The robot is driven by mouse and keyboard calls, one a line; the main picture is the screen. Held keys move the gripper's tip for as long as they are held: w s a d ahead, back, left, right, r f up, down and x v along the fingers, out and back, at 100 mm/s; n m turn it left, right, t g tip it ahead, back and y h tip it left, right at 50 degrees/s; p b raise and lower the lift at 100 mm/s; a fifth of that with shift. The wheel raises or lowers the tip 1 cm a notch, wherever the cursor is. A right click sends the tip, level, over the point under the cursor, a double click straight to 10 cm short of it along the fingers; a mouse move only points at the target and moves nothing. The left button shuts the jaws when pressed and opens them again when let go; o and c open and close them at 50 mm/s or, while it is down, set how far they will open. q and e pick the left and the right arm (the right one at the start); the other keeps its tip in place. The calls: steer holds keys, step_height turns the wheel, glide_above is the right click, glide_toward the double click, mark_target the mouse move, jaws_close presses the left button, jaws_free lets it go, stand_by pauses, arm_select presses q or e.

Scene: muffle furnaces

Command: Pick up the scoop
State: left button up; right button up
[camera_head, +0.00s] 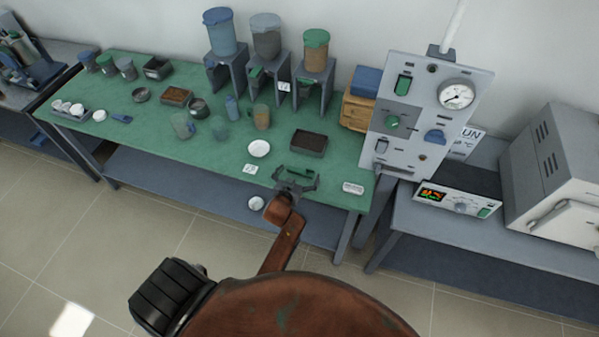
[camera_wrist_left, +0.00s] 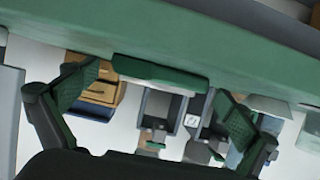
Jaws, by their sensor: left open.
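My left gripper (camera_head: 297,181) is open over the front edge of the green table. In the left wrist view its two green-padded fingers stand wide apart on either side of the picture. A green bar-like piece (camera_wrist_left: 160,73), probably the scoop, shows between and beyond the fingers, without visible contact. It also shows as a small green shape (camera_head: 301,172) at the gripper in the head view; its full form is partly hidden. A small blue flat piece (camera_head: 121,118) lies at the table's left end. My right gripper is not in view.
A dark-filled tray (camera_head: 309,143) and a white dish (camera_head: 259,148) are close to my left gripper. Hopper stands (camera_head: 313,85) line the back. A gauge panel (camera_head: 425,110) rises at the right, with a furnace (camera_head: 560,165) beyond. Cups and trays crowd the table's left half.

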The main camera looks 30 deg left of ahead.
mark_target(299, 172)
arm_select(q)
steer(key=c, duration=1)
steer(key=shift+r, duration=0.4)
step_height(299, 172, up, 3)
steer(key=shift+f+p, duration=0.15)
steer(key=shift+p, duration=0.15)
steer(key=r+v, duration=0.1)
steer(key=v, duration=0.4)
steer(key=r+p+v, duration=0.1)
steer(key=v, duration=0.5)
steer(key=w+r+p+v, duration=0.1)
steer(key=v, duration=0.4)
steer(key=shift+s+r, duration=0.1)
steer(key=shift+s, duration=0.05)
